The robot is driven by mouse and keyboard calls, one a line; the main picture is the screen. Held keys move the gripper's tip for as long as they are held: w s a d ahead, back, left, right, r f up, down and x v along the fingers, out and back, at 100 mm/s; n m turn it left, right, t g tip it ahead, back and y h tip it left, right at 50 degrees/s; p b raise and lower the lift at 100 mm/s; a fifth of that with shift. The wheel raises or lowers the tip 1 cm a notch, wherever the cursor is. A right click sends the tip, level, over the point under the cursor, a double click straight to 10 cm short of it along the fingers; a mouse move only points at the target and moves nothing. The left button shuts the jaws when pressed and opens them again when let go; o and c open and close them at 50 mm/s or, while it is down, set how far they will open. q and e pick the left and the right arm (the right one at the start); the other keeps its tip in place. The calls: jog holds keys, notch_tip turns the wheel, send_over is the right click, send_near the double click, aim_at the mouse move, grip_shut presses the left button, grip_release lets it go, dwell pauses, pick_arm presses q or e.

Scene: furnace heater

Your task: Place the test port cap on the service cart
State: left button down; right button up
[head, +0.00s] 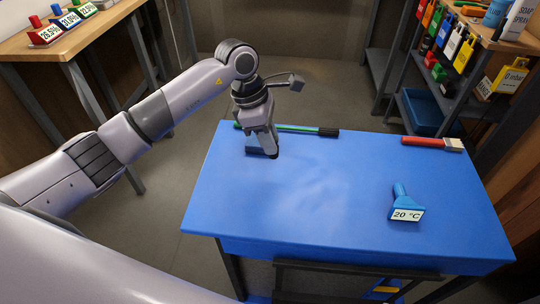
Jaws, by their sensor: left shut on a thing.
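My left gripper (268,148) points down over the far left part of the blue-topped service cart (330,215). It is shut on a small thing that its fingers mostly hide. A dark blue piece (253,150) shows right beside the fingers, at or just above the cart top. I cannot tell whether it is the test port cap or whether it touches the surface. My right gripper is not in view.
A blue block labelled 20 °C (405,208) stands on the cart's right. A green rod with a black end (305,129) and a red-handled brush (430,143) lie along its far edge. A workbench (75,42) is at left, crowded shelves at right. The cart's middle is clear.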

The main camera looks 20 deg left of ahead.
pick_arm(q)
notch_tip(320, 180, down, 6)
jog(key=c, duration=1)
grip_release()
jog(key=v, duration=1.2)
jog(key=shift+s, duration=0.1)
